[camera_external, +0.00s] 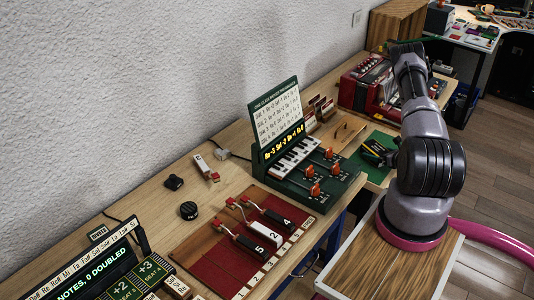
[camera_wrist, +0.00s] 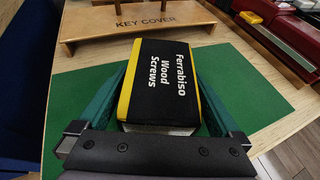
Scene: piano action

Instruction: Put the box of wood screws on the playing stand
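The box of wood screws (camera_wrist: 165,85) is black with yellow edge stripes and reads "Ferrabiso Wood Screws". In the wrist view it lies on a green mat (camera_wrist: 75,100), in front of my gripper. The two green fingers of my gripper (camera_wrist: 162,75) reach out on either side of it, set wide apart. Whether they touch the box cannot be made out. In the external view the box (camera_external: 378,151) shows small on the mat, partly behind my arm. The playing stand is not clearly identifiable.
A wooden stand marked "KEY COVER" (camera_wrist: 140,28) is just beyond the box. A red instrument (camera_external: 365,85) is farther along the bench. A green keyboard unit with a song sheet (camera_external: 290,145) and a red board with numbered levers (camera_external: 255,235) are to the left.

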